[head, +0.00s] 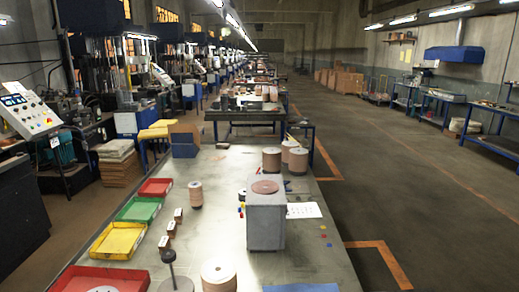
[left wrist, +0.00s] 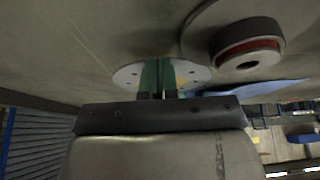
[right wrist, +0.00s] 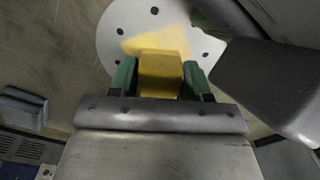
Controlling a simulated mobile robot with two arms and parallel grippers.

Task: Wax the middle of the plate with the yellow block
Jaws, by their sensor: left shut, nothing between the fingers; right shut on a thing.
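The plate (right wrist: 112,32) is a pale round disc with dark holes around its rim, seen in the right wrist view. My right gripper (right wrist: 160,78) is shut on the yellow block (right wrist: 161,72), over the plate's near part. A yellow smear (right wrist: 150,40) shows on the plate just beyond the block. I cannot tell whether the block touches the plate. In the left wrist view my left gripper (left wrist: 157,92) is shut and empty in front of the plate (left wrist: 127,76). A yellow patch (left wrist: 181,80) shows beside its fingers. Neither gripper shows in the head view.
A grey box (head: 265,225) with a brown disc on top stands on the long table. Red, green and yellow trays (head: 118,240) line its left side. Disc stacks (head: 218,274) stand nearby. A round part with a red ring (left wrist: 250,48) is close to my left gripper.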

